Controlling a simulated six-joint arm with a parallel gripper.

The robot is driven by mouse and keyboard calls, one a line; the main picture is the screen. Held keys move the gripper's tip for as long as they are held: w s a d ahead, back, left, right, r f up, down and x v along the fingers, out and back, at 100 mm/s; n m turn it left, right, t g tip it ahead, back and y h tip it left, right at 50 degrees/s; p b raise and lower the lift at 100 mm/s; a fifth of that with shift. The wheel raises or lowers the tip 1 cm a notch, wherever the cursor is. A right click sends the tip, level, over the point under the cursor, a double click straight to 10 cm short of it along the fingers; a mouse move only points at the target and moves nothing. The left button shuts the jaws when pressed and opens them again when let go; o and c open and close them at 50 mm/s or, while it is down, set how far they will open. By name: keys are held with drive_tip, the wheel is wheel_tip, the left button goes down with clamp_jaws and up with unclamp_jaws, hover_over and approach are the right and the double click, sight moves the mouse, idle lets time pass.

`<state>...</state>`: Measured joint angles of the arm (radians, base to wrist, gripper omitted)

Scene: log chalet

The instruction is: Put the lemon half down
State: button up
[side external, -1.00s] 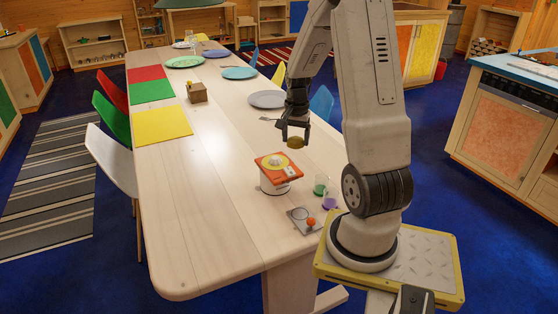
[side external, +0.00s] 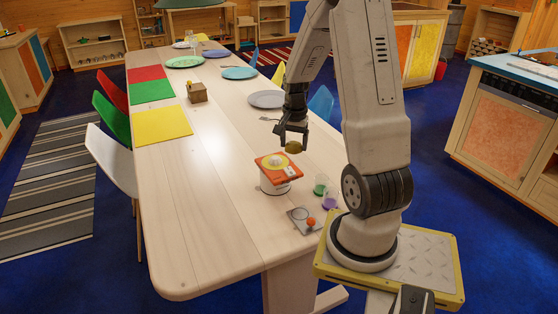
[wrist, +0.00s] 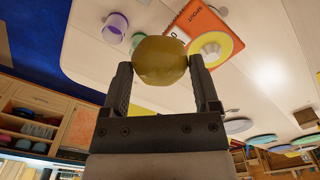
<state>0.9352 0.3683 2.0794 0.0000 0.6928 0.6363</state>
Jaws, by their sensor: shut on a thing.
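The lemon half (side external: 292,147) is a dull yellow, rounded piece held between the fingertips of my gripper (side external: 291,140). In the wrist view the lemon half (wrist: 160,60) sits between both fingers of my gripper (wrist: 162,82), which is shut on it. It hangs above the pale wooden table (side external: 222,200), just behind an orange-topped white device (side external: 277,185) with a yellow ring on its top. In the wrist view the orange top (wrist: 220,22) shows beyond the lemon half, to the right. The lemon's cut face cannot be made out.
A green cup (side external: 320,188), a purple cup (side external: 330,202) and a small grey board with an orange ball (side external: 311,222) stand near the device. A grey plate (side external: 267,99) and a fork lie behind. The table's left front is clear.

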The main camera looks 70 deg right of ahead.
drive_tip(key=w+a+f, duration=0.2)
drive_tip(key=a+f, duration=0.9)
drive_tip(key=a, duration=0.1)
hover_over(246, 211)
drive_tip(key=s, duration=0.1)
drive_tip(key=f, duration=0.9)
drive_tip(key=shift+a, duration=0.25)
drive_tip(key=shift+w+d+f, duration=0.15)
drive_tip(key=shift+w+f, duration=0.05)
drive_tip(key=shift+f, duration=0.1)
drive_tip(key=shift+f, duration=0.1)
drive_tip(key=shift+w+f, duration=0.15)
drive_tip(key=shift+w+d+f, duration=0.1)
drive_tip(key=shift+f, duration=1.5)
drive_tip(key=shift+f, duration=0.15)
